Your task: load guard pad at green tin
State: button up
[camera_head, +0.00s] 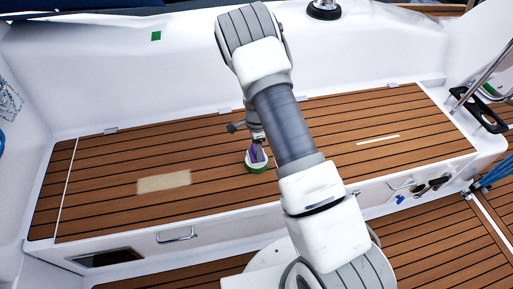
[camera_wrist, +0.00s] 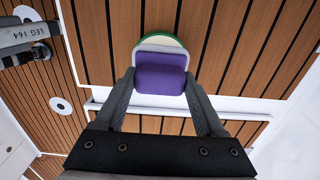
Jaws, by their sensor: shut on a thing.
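The green tin (camera_head: 257,167) stands on the wooden bench near its middle, with a pale top and a green side. In the wrist view its green rim (camera_wrist: 163,38) shows just beyond the pad. A purple block, apparently the guard pad (camera_wrist: 160,80), is between the two fingers of my gripper (camera_wrist: 158,84), which is shut on it. In the head view the purple pad (camera_head: 256,153) and my gripper (camera_head: 257,145) are right at the tin, over its top. The pad hides part of the tin; I cannot tell whether they touch.
A beige patch (camera_head: 163,182) lies on the bench left of the tin, and a thin white strip (camera_head: 378,139) lies to the right. The white cockpit wall (camera_head: 180,75) rises behind the bench. A metal handle (camera_head: 176,235) is on the bench front. Much of the bench is clear.

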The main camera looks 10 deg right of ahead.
jog(key=shift+f+b, duration=0.35)
jog(key=shift+f, duration=0.25)
dwell(1.5)
jog(key=shift+r, duration=0.1)
jog(key=shift+r+p, duration=2.55)
jog(key=shift+r, duration=0.9)
